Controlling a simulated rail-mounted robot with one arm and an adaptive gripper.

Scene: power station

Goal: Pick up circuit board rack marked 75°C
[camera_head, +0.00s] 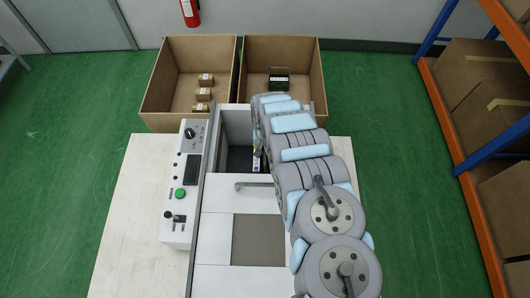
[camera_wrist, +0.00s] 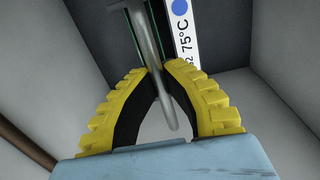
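The circuit board rack (camera_wrist: 187,35) has a white label reading "75°C" with a blue dot, beside a green-edged part and a grey bar handle (camera_wrist: 151,40). In the wrist view the yellow fingers of my gripper (camera_wrist: 156,70) come together at their tips around this handle, one on each side, and look shut on it. The rack is inside a grey-walled compartment. In the head view a small part of the rack (camera_head: 257,160) shows in the open compartment (camera_head: 237,128); my arm hides the rest and my gripper.
Two open cardboard boxes stand behind the machine. The left box (camera_head: 160,85) holds several small brown packages; the right box (camera_head: 312,70) holds a dark green item (camera_head: 279,82). A control panel (camera_head: 181,190) is left of the compartment. Shelving (camera_head: 455,145) stands at right.

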